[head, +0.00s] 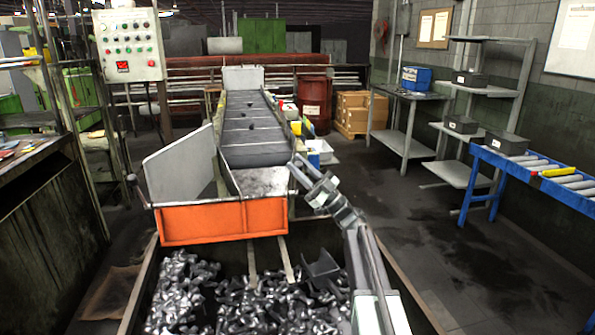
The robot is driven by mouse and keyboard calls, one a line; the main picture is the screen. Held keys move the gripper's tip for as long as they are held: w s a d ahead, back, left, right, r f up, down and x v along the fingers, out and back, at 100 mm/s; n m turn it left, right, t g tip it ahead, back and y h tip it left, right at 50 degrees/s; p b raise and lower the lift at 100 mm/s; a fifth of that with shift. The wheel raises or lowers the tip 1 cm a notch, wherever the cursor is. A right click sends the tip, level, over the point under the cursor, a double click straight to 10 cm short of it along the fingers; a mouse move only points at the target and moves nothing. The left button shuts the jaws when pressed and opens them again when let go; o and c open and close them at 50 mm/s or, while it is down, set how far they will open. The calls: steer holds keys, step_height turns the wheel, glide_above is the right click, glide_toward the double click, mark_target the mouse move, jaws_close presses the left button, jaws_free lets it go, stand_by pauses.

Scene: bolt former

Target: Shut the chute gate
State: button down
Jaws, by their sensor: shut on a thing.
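The conveyor chute (252,130) slopes down toward me and ends above a bin of metal parts. An orange panel (222,222), which looks like the chute gate, stands across its near end. A grey side plate (180,168) stands at the left of the mouth. A thin rod with a dark knob (132,178) sticks up at the panel's left end. My arm reaches up from the bottom right. My gripper (297,167) is at the chute's right edge, just above the panel's right end, shut on a small part there. What that part is, I cannot make out.
The bin (412,288) below holds many shiny metal pieces. A control box (128,45) stands at upper left. A blue roller table (540,172), shelves (465,172) and a workbench (405,142) stand at right. The floor (440,240) between them and the bin is clear.

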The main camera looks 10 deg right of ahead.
steer(key=shift+s+f+n+g+y+b, duration=0.3)
steer(key=shift+s+n+g+y+b, duration=0.25)
steer(key=shift+n+g, duration=0.4)
steer(key=shift+s+f+n+g+y+b, duration=0.45)
steer(key=shift+n+g+y, duration=0.3)
steer(key=shift+n, duration=0.4)
steer(key=shift+s+r, duration=0.1)
steer(key=c, duration=1.2)
jaws_free()
steer(key=b+v, duration=0.5)
steer(key=v, duration=0.2)
steer(key=shift+d+f, duration=0.25)
steer(key=shift+d, duration=0.05)
